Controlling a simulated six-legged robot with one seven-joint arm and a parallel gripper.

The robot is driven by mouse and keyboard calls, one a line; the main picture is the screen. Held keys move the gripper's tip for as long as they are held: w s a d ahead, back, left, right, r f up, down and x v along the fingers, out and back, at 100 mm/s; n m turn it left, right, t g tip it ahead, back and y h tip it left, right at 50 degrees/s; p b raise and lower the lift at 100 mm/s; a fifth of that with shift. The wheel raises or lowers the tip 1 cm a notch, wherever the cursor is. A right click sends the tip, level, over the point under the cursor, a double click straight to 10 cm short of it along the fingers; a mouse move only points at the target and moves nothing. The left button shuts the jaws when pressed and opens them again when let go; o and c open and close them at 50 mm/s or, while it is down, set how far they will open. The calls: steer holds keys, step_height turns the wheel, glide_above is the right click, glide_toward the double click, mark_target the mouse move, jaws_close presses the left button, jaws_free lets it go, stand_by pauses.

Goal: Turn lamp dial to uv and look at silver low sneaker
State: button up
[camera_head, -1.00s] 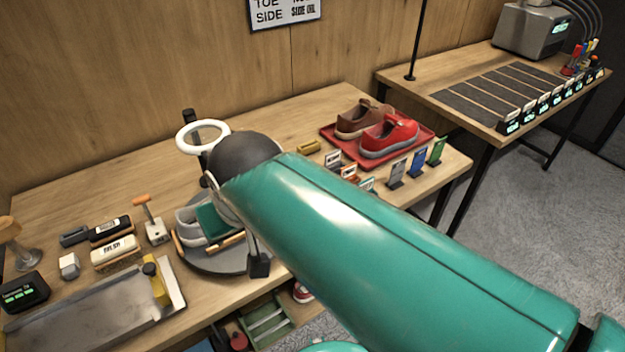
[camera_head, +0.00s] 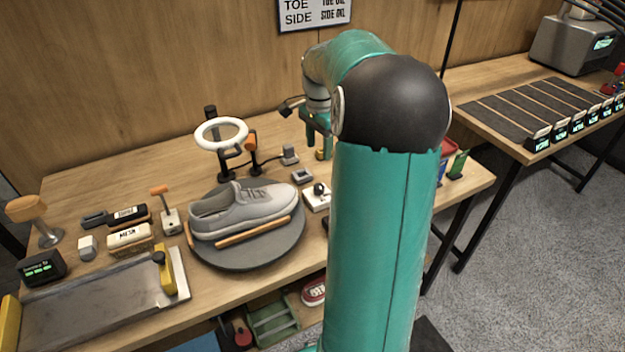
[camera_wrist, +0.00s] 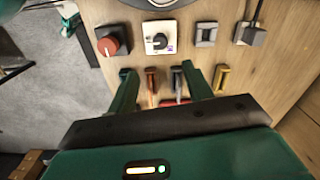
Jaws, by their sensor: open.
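The silver low sneaker (camera_head: 245,212) lies on the round grey turntable (camera_head: 240,257) in the head view. The white ring lamp (camera_head: 222,133) stands behind it. The lamp dial (camera_head: 317,195) is a white plate with a dark knob, right of the turntable. In the wrist view the dial (camera_wrist: 160,37) has a purple mark at its lower right corner; I cannot read its setting. My gripper (camera_wrist: 158,68) is open and empty, with the dial ahead of the fingertips and apart from them. In the head view my arm partly hides the gripper, behind the dial.
A red knob on a dark base (camera_wrist: 112,40) sits left of the dial in the wrist view, with a grey framed block (camera_wrist: 205,33) to its right. Brushes (camera_head: 130,237) and a metal tray (camera_head: 95,310) lie on the left.

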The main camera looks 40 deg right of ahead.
mark_target(319, 186)
step_height(319, 186, down, 14)
steer(key=shift+r, duration=0.1)
stand_by(0.4)
steer(key=c, duration=1)
